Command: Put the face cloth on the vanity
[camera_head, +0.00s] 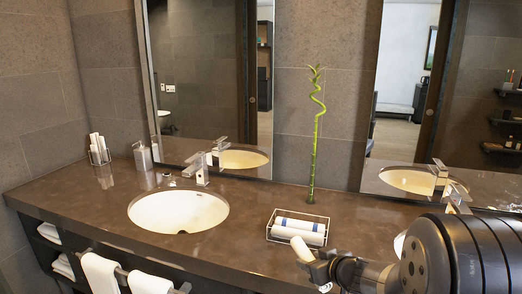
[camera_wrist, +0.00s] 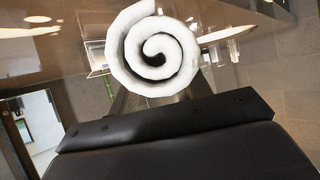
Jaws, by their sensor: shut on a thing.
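The face cloth is a white roll (camera_head: 301,249), held in my gripper (camera_head: 318,266) at the lower right of the head view. In the wrist view its spiral end (camera_wrist: 150,50) faces the camera between the jaws. My gripper is shut on it. The vanity (camera_head: 110,215) is a long brown stone counter with a dark front. The cloth shows against the counter's front part, just below the wire tray in the picture. I cannot tell how high it is or whether it touches the counter.
A wire tray (camera_head: 270,238) with rolled white cloths stands right of the round basin (camera_head: 178,210). A bamboo stalk (camera_head: 314,150) stands behind it. A soap dispenser (camera_head: 143,157) and a holder with white rolls (camera_head: 98,150) are at left. Towels (camera_head: 100,272) hang in front. Counter between basin and tray is clear.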

